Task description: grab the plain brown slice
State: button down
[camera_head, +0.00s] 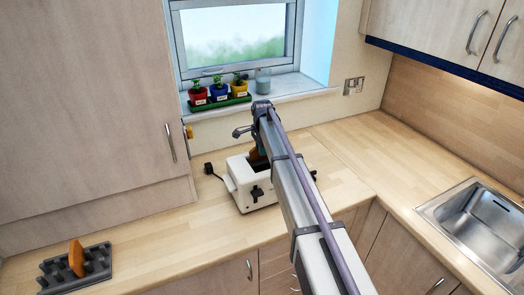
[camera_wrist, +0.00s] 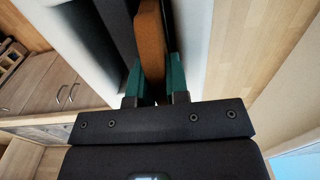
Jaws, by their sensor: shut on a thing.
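My gripper (camera_wrist: 154,84) is shut on a brown slice (camera_wrist: 151,40), with one green finger on each side of it in the wrist view. The slice also shows in the head view as a small orange-brown patch (camera_head: 254,155) at the toaster's top. The white toaster (camera_head: 243,185) stands on the counter below my gripper, and my arm hides its right part. I cannot tell how deep the slice sits in the slot. Another orange-brown slice (camera_head: 76,258) stands upright in the dark grey rack (camera_head: 98,264) at the lower left.
Three small potted plants on a green tray (camera_head: 222,105) and a glass jar (camera_head: 263,80) stand on the windowsill behind the toaster. A steel sink (camera_head: 485,220) is at the right. The wooden counter (camera_head: 165,240) is clear between rack and toaster.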

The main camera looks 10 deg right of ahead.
notch_tip(320, 180, up, 6)
jog(key=p, duration=0.5)
jog(key=shift+r, duration=0.15)
jog(key=s+d, duration=0.4)
jog(key=s, duration=1.3)
jog(key=shift+s+d, duration=0.2)
jog(key=shift+s, duration=0.05)
